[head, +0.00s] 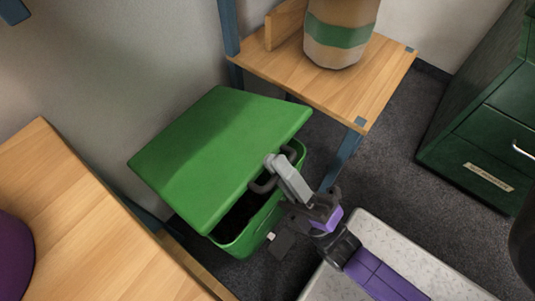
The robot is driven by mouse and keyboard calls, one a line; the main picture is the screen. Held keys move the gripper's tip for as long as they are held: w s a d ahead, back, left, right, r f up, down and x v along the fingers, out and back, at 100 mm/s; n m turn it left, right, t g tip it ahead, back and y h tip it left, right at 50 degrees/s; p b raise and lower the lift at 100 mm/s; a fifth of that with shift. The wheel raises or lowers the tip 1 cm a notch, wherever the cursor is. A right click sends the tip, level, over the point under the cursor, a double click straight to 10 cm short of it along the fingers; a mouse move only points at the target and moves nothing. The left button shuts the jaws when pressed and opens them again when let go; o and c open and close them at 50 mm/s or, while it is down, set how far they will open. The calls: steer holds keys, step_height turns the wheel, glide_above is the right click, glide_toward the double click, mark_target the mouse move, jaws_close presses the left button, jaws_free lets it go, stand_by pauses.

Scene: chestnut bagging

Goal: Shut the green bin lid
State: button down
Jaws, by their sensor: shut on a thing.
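The green bin (240,239) stands on the dark carpet between two wooden surfaces. Its green lid (222,150) is partly open, with a dark gap showing between lid and bin at the front. My gripper (275,172) is at the lid's right edge, shut on the lid there. The exact contact of the fingers is small and partly hidden by the gripper's own body. The inside of the bin is dark, and I cannot tell what it holds.
A wooden shelf (320,84) on blue posts carries a brown container with a green band (337,35) behind the bin. A wooden table (75,225) is at the left. A dark green drawer cabinet (490,135) stands at the right. Carpet (385,165) is clear between shelf and cabinet.

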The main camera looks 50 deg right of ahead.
step_height(320, 180, down, 13)
steer(key=s+b, duration=0.2)
steer(key=b, duration=0.5)
steer(key=shift+s, duration=0.4)
steer(key=shift+f, duration=0.1)
steer(key=c, duration=1.8)
jaws_free()
steer(key=v, duration=0.7)
steer(key=shift+s+p, duration=0.2)
steer(key=shift+p, duration=0.2)
